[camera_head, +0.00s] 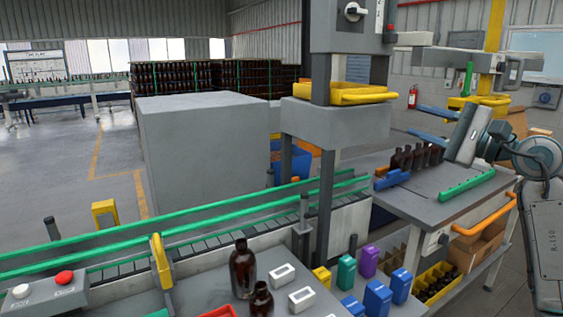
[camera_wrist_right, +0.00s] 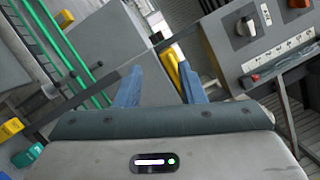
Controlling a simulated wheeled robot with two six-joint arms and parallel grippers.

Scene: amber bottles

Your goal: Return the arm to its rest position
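My right gripper (camera_head: 414,118) is at the right of the head view, raised above the grey side table (camera_head: 440,203). Its two blue fingers point left and stand apart with nothing between them. The right wrist view also shows the open fingers (camera_wrist_right: 160,66), with a grey machine and green rails beyond them. My right arm comes in from the right edge. My left gripper and arm are not in the head view. Two amber bottles stand at the front, one taller-looking (camera_head: 243,272) and one nearer (camera_head: 261,301). Neither is touched by a gripper.
A row of amber bottles (camera_head: 418,158) stands on the side table, below my right gripper. A grey machine column (camera_head: 337,120) rises left of the gripper. A green-railed conveyor (camera_head: 180,233) crosses the front. Coloured blocks, including a purple one (camera_head: 368,262), stand front right.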

